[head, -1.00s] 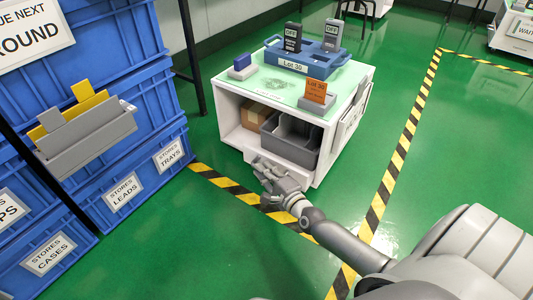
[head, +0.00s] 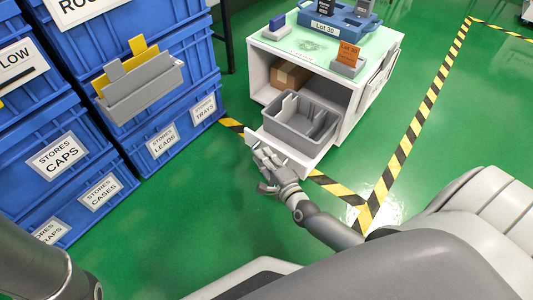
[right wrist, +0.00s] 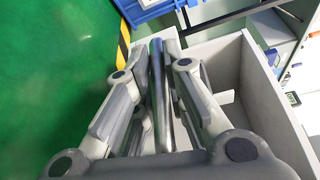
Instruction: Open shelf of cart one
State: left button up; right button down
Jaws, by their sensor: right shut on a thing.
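Cart one (head: 369,88) is a white cart with a pale green top, standing at upper centre in the head view. Its shelf (head: 318,152) is slid partly out of the open front and carries a grey divided bin (head: 322,133). My right gripper (head: 265,158) is at the shelf's front edge. In the right wrist view the fingers (right wrist: 157,80) are closed around a round metal handle bar (right wrist: 160,95). In the head view the hand hides most of the handle. My left arm shows at lower left, but its gripper is out of view.
A cardboard box (head: 290,74) sits inside the cart, behind the bin. A blue tray (head: 338,25) and an orange card holder (head: 347,60) stand on top. Blue stacked crates (head: 170,85) rise at left. Green floor in front of the shelf is clear, crossed by striped tape (head: 405,145).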

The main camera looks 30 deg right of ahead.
jog(key=shift+s+a, duration=0.15)
jog(key=shift+a, duration=0.25)
jog(key=c, duration=1.5)
grip_release()
jog(key=s, duration=0.8)
jog(key=s+r, duration=0.1)
jog(key=s, duration=0.3)
jog(key=shift+s+f, duration=0.1)
